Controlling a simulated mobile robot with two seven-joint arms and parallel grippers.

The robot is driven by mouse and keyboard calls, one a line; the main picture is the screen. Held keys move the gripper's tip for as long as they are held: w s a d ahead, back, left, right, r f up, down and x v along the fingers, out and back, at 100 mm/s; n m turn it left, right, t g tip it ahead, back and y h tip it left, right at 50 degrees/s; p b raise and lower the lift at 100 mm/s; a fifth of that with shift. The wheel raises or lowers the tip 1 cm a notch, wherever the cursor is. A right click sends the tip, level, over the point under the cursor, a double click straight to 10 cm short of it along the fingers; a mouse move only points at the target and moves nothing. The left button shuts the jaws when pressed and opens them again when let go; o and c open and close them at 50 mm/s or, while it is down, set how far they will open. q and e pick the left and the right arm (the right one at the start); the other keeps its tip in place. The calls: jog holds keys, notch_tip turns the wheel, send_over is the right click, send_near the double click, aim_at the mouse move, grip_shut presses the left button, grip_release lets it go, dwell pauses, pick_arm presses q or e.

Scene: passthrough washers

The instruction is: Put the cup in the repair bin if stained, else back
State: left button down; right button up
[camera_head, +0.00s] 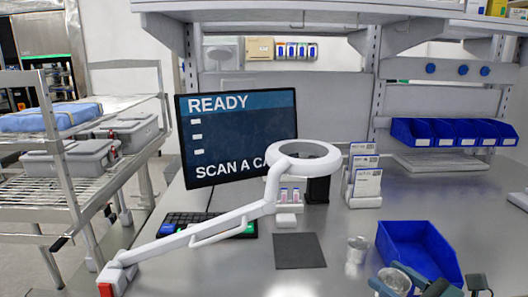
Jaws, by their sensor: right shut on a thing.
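A metal cup (394,281) is at the bottom edge of the head view, in front of the blue bin. My right gripper (403,279) is shut on it. The cup is small and partly covered by the fingers, so I cannot tell whether it is stained. A second small metal cup (357,249) stands upright on the table, left of the bin. The open blue bin (408,243) looks empty where I can see inside; the gripper covers part of its near side. My left gripper is not in view.
A dark square mat (299,251) lies bare on the metal table. A white ring lamp (304,160) on a long arm reaches across the left side. A screen (239,137) reads READY. A wire rack (40,187) holds grey boxes; small blue bins (453,132) hang at the back right.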

jog(key=s+f+m+t+h, duration=0.25)
jog(key=s+f+h, duration=0.2)
jog(key=s, duration=0.35)
jog(key=shift+w+a+r+m+t+h, duration=0.1)
jog(key=shift+w+a+m+t+h, duration=0.1)
jog(key=shift+a+m+h, duration=1)
jog(key=shift+w+a+r+m+t+h, duration=0.1)
jog(key=shift+w+a+m+h, duration=0.1)
jog(key=shift+a+m+h, duration=0.9)
jog(key=shift+n+h, duration=0.25)
jog(key=shift+h, duration=0.1)
